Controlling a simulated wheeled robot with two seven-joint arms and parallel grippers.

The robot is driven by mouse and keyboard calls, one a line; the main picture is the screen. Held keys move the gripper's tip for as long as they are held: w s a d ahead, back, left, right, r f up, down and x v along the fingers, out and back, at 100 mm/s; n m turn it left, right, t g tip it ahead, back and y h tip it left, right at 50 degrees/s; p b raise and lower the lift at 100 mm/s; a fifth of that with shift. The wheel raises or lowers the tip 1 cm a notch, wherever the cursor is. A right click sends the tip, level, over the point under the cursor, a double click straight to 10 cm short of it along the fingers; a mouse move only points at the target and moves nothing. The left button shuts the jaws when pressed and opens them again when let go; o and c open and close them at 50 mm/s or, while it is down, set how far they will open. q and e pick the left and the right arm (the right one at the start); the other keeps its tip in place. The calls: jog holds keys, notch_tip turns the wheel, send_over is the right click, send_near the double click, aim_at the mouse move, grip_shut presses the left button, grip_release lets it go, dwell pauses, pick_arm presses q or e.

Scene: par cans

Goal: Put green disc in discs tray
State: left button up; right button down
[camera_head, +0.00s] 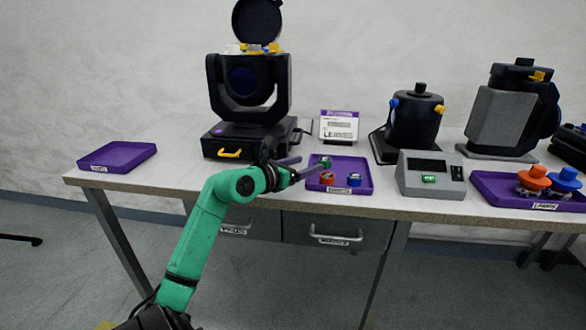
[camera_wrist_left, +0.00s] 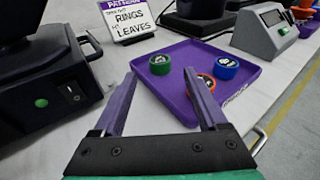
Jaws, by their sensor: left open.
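The green disc (camera_head: 325,161) sits in the back left part of a purple tray (camera_head: 362,172) in the middle of the table. In the left wrist view the green disc (camera_wrist_left: 160,64) shows just beyond and between my fingertips, not gripped. A red-orange disc (camera_head: 327,178) and a blue disc (camera_head: 354,179) lie in the same tray; my right-hand finger partly covers the red-orange one in the wrist view. My left gripper (camera_head: 312,165) is open and empty at the tray's left side. The tray's label is too small to read surely. My right gripper is not in view.
An empty purple tray (camera_head: 118,156) lies at the table's left end. A black moving-head lamp (camera_head: 248,85) stands behind my gripper, with a small sign (camera_head: 339,126) beside it. A grey box (camera_head: 431,174) stands right of the disc tray, then another purple tray (camera_head: 490,188).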

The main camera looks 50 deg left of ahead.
pick_arm(q)
jog(key=s, duration=0.3)
jog(key=s+r, duration=0.1)
jog(key=s, duration=0.1)
jog(key=shift+d, duration=0.15)
